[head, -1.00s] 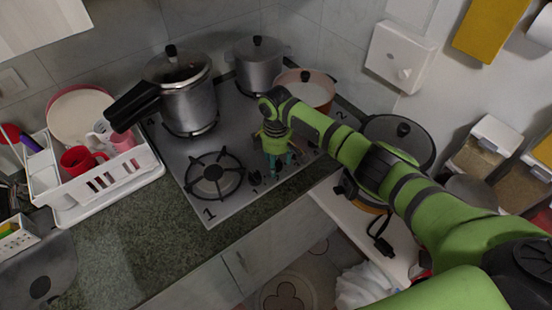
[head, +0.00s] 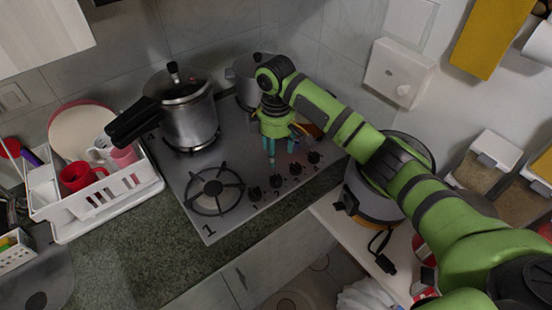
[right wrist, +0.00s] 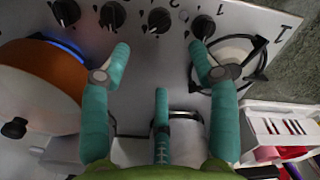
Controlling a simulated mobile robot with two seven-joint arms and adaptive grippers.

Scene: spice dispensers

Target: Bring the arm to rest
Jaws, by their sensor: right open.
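My right gripper (head: 281,155) points down over the stove's front half in the head view, fingers spread, with nothing between them. In the right wrist view its teal fingers (right wrist: 160,58) stand apart above the stove top. My right arm (head: 340,125) reaches in from the lower right. In the head view the gripper and arm hide most of the orange pot (head: 308,130); it shows at the left of the right wrist view (right wrist: 45,85), with a blue glow beside it. My left gripper is not in view.
A pressure cooker (head: 188,115) and a steel pot (head: 243,82) stand on the stove (head: 180,178). Knobs (head: 276,181) line its front edge. A dish rack (head: 105,200) stands at left, a lidded cooker (head: 365,200) under my forearm. The front-left burner (head: 214,190) is bare.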

